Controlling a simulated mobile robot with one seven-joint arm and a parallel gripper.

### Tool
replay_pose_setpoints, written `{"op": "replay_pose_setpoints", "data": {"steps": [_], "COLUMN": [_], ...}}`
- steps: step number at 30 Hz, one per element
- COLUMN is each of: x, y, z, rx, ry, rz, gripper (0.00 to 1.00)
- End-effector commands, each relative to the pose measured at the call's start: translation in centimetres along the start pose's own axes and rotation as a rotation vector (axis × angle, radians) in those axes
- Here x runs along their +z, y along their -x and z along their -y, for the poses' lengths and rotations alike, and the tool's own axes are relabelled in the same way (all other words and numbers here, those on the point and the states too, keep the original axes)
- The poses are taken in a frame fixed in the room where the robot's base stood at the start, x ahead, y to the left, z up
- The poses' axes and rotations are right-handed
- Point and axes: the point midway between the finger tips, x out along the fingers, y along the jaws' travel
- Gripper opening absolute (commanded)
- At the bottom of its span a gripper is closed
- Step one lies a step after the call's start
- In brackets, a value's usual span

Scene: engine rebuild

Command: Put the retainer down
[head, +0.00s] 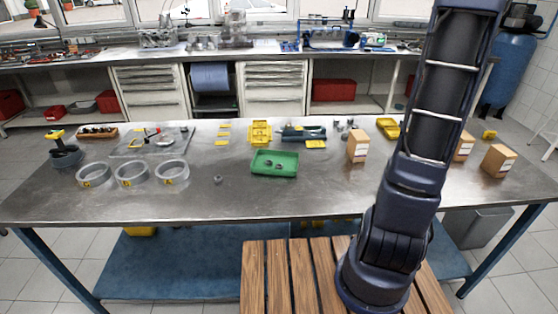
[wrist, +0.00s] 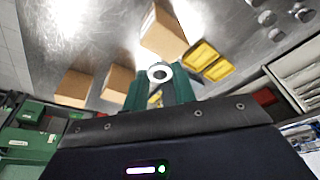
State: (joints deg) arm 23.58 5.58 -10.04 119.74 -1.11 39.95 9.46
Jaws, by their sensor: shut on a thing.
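In the wrist view, the green fingers of my gripper (wrist: 158,82) are closed around a small round pale ring-shaped part with a dark centre, which looks like the retainer (wrist: 159,67). It is held at the fingertips, with the metal table behind it. My gripper is outside the head view, where my arm rises out of the top at the right. A green tray (head: 289,170) with small round parts in it sits mid-table in the head view.
Cardboard boxes (head: 357,147) stand at the right of the metal table (head: 230,205); one box (wrist: 163,33) and yellow bins (wrist: 200,55) show beyond my fingers. Grey rings (head: 132,181) stand front left, with a small part (head: 218,180) nearby. The front middle is mostly clear.

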Motion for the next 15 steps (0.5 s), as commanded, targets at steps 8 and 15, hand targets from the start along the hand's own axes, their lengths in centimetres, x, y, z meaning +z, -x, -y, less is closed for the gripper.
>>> {"op": "replay_pose_setpoints", "data": {"steps": [8,15], "x": [3.8,8.9], "y": [1.1,2.4], "z": [12.0,21.1], "rx": [-0.077,-0.14], "ry": [0.275,0.507], "rz": [0.003,0.006], "gripper": [0.05,0.05]}}
